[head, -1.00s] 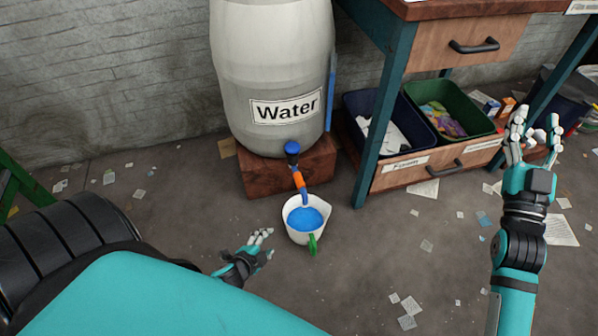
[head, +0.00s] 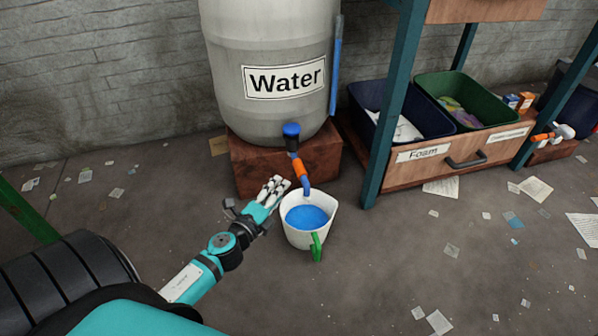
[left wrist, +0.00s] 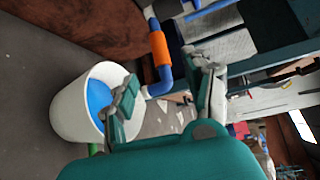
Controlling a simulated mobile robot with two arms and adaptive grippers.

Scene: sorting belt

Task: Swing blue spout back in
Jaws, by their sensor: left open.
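The blue spout (head: 304,183) with an orange band (head: 299,168) comes out below the blue-topped tap (head: 291,134) of the grey water barrel (head: 270,107). It points down over a white jug (head: 296,236) with a green handle, which holds blue liquid. My left gripper (head: 274,187) is open, just left of the spout and above the jug's left side. In the left wrist view, my left gripper (left wrist: 168,80) has its fingers apart, with the blue spout (left wrist: 163,82) showing between them. I cannot tell whether they touch it. My right gripper is out of view.
The barrel stands on a reddish-brown block (head: 320,160). A teal-legged bench (head: 391,110) stands to the right, with a blue bin (head: 362,92) and a green bin (head: 503,93) on a low drawer unit (head: 430,168). Scattered papers lie on the otherwise open floor.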

